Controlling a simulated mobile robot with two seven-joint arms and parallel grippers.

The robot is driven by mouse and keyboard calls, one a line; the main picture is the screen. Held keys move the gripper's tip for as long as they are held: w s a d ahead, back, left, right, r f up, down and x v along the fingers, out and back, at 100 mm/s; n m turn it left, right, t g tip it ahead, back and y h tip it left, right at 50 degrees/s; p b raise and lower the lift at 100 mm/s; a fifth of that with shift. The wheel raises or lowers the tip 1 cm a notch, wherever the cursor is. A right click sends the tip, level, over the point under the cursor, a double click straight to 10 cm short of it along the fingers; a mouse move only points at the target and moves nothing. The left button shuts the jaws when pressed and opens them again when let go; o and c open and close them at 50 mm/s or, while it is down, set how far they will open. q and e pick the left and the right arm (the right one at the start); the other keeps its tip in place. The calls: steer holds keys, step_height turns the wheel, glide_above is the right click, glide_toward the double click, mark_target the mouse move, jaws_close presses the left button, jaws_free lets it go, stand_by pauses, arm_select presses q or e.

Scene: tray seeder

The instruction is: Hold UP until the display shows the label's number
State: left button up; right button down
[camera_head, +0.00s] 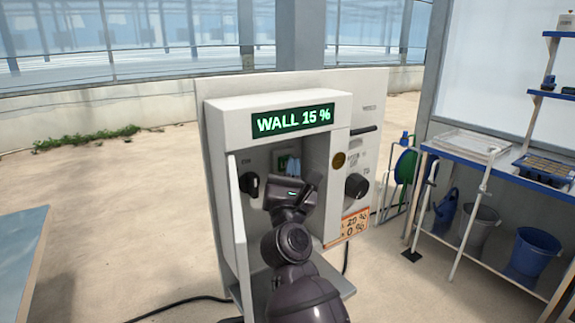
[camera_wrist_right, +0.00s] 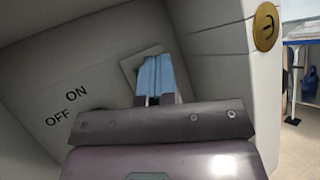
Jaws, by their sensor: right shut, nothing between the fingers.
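The display (camera_head: 292,119) on the white control box reads "WALL 15 %" in green. An orange label (camera_head: 348,226) at the lower right of the box is partly hidden by its edge; "20 %" and "0 %" lines can be read. My right gripper (camera_head: 290,168) reaches into the open recess, its bluish fingers shut and empty. In the right wrist view the fingertips (camera_wrist_right: 154,72) are against or very near a pale plate on the inner panel. The UP button is hidden behind them, so contact cannot be confirmed. My left gripper is not in view.
A black knob (camera_head: 249,184) sits inside the recess, left of my gripper. The open door (camera_head: 238,215) stands at the recess's left. Another black knob (camera_head: 356,186) is on the panel to the right. A workbench (camera_head: 500,178) with buckets below stands at right.

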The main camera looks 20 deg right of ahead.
steer(key=shift+s, duration=0.15)
stand_by(0.3)
steer(key=shift+s+d+p, duration=0.1)
steer(key=shift+s+p, duration=0.2)
steer(key=shift+s, duration=0.4)
steer(key=s, duration=0.1)
steer(key=s+p, duration=0.1)
steer(key=s, duration=0.3)
steer(key=shift+d, duration=0.35)
steer(key=shift+f, duration=0.15)
